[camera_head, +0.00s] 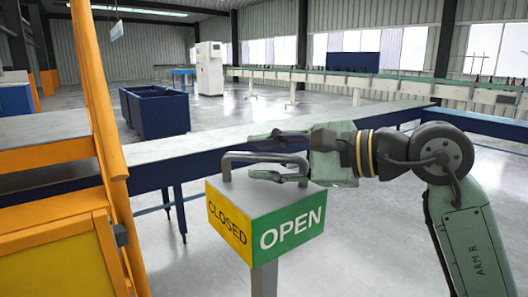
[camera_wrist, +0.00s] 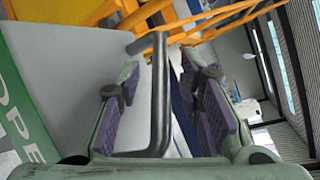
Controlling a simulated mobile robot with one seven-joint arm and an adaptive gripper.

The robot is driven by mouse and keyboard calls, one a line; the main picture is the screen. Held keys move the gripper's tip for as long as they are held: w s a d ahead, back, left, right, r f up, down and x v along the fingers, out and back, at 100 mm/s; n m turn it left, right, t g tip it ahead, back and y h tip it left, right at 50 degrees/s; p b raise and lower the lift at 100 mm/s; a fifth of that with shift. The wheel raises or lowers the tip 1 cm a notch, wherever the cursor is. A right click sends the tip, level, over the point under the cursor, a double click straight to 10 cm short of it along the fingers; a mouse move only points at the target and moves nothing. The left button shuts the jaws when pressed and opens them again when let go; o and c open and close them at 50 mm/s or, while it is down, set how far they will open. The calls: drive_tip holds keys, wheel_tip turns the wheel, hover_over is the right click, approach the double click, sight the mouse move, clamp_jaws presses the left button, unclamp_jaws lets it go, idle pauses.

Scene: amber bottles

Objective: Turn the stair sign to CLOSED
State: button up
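The stair sign (camera_head: 268,207) is a box on a grey post. Its green face reading OPEN (camera_head: 292,229) is toward the right front, and its yellow face reading CLOSED (camera_head: 228,224) is toward the left. A grey bar handle (camera_head: 240,157) stands on its top; it also shows in the wrist view (camera_wrist: 160,95). My gripper (camera_head: 268,158) comes in from the right at the handle. In the wrist view its open fingers (camera_wrist: 162,100) are on either side of the handle, with visible gaps to both pads. Part of the green face shows at left there.
An orange and yellow stair structure (camera_head: 100,130) stands close at left of the sign. A long grey bench with a blue frame (camera_head: 160,148) runs behind the sign. Blue bins (camera_head: 160,112) and a white cabinet (camera_head: 209,68) are farther back. Clear floor shows at the right front.

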drive_tip(key=shift+w+a+f, duration=0.1)
drive_tip(key=shift+w+a, duration=0.05)
drive_tip(key=shift+a, duration=0.1)
drive_tip(key=shift+c, duration=0.5)
clamp_jaws()
idle(0.4)
